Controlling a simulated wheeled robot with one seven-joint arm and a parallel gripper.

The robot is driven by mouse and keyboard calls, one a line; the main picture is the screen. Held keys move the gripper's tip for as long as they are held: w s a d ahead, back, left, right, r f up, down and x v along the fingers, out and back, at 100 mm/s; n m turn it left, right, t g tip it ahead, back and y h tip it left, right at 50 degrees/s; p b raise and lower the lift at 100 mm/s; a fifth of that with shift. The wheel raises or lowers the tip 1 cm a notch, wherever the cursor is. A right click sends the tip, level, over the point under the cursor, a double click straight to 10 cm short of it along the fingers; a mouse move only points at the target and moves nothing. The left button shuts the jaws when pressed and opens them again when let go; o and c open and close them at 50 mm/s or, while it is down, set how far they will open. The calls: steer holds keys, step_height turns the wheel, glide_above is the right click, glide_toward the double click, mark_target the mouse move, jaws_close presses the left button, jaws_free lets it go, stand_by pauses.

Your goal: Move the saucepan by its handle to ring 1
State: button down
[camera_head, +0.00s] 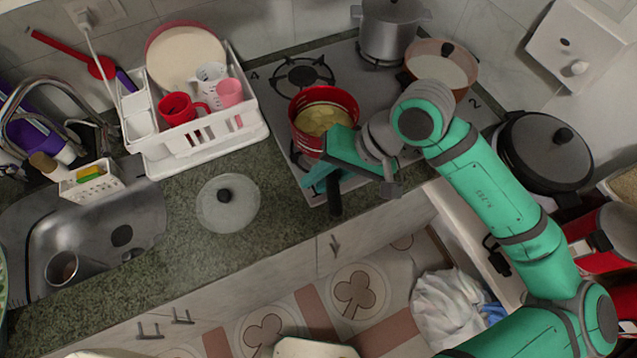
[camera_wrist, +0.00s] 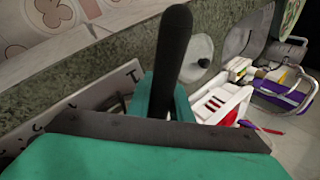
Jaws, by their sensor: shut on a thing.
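The red saucepan (camera_head: 310,140) with yellowish food (camera_head: 322,117) is over the left front part of the stove top in the head view. I cannot tell whether it rests there or hangs just above. Its black handle (camera_head: 334,197) points toward the counter's front edge and also rises through the wrist view (camera_wrist: 173,50). My gripper (camera_head: 333,178) is shut on the handle; its teal fingers show beside it in the wrist view (camera_wrist: 165,98).
The stove top (camera_head: 283,150) also bears a grey pot (camera_head: 390,35), a copper-coloured pan (camera_head: 440,68) and an empty back left ring (camera_head: 303,73). A glass lid (camera_head: 228,203) lies on the counter at left. A white dish rack (camera_head: 205,140) stands behind it.

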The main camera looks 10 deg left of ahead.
steer(key=shift+w+a+f, duration=0.1)
steer(key=shift+w+f, duration=0.05)
steer(key=shift+f, duration=0.8)
steer(key=shift+w+f, duration=0.15)
steer(key=shift+f, duration=0.8)
steer(key=c, duration=1.6)
jaws_free()
steer(key=v, duration=1.2)
steer(key=shift+s, duration=0.1)
